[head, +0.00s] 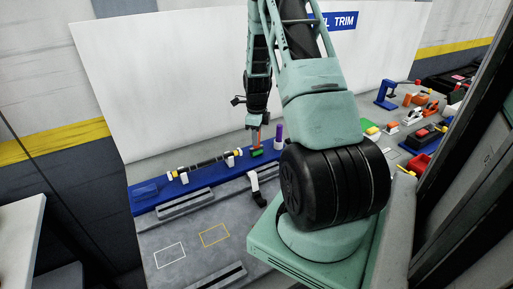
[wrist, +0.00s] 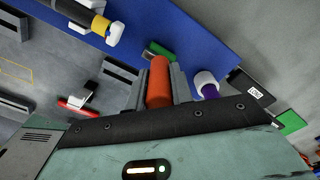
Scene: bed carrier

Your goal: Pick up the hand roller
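An orange cylindrical handle (wrist: 159,82), which seems to be the hand roller's, stands between the two grey fingers of my gripper (wrist: 160,88) in the wrist view. The fingers lie close against both its sides with no clear gap. In the head view my gripper (head: 257,122) points down over the blue strip, with the orange handle (head: 255,140) just below it. A green block (head: 257,153) is at the handle's foot; it also shows in the wrist view (wrist: 160,50). The roller end is not clearly visible.
A purple-and-white cylinder (head: 279,137) stands close on the right. A black bar with yellow bands (head: 205,164) lies on white holders to the left. A white-and-black piece (head: 255,188) sits in front. The grey bench (head: 190,225) is mostly clear at front left.

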